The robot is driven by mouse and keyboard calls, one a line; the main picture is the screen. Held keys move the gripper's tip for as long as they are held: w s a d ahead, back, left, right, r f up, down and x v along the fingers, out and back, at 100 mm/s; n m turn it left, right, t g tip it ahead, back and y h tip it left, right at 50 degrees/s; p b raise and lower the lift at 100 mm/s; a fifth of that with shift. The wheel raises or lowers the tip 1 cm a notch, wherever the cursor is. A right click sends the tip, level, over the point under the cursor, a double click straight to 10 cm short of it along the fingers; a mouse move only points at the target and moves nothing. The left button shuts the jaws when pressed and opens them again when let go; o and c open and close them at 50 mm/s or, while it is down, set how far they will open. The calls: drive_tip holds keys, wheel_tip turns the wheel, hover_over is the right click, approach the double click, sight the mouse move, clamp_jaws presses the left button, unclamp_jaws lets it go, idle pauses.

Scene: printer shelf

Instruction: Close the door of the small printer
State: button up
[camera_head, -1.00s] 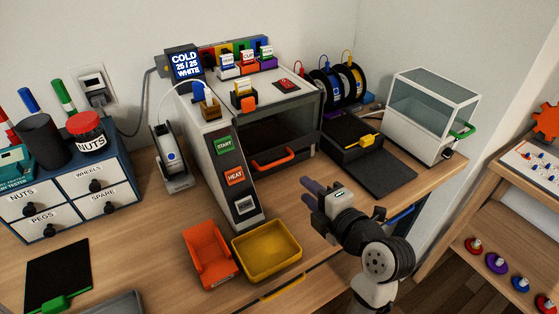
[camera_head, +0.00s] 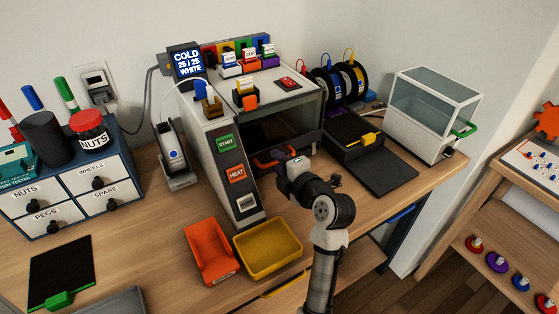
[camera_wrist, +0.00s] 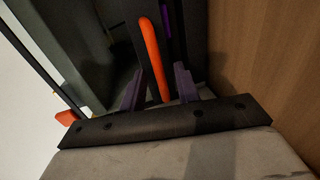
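The small printer (camera_head: 208,135) is the white machine with START and HEAT buttons on its sloped front. Its dark front door (camera_head: 290,131) carries an orange handle (camera_head: 262,163) low down. My arm partly covers the door, and I cannot tell its exact angle. My gripper (camera_head: 282,157) is at the handle in the head view, its fingertips hard to make out there. In the wrist view, the purple fingers (camera_wrist: 159,85) stand apart, with the orange handle (camera_wrist: 152,50) running between them. A gap shows beside the handle, so the gripper looks open around it.
An orange bin (camera_head: 209,251) and a yellow bin (camera_head: 267,248) stand in front of the printer. A black flatbed device (camera_head: 355,138), spools (camera_head: 343,85) and a glass-walled box (camera_head: 432,112) stand to the right. Several tagged pieces sit on the printer top.

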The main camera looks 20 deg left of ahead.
drive_tip(key=shift+w, duration=0.1)
clamp_jaws()
idle(0.3)
wheel_tip(320, 180, down, 4)
drive_tip(key=b, duration=0.4)
drive_tip(key=shift+b, duration=0.4)
drive_tip(key=shift+a+f, duration=0.1)
unclamp_jaws()
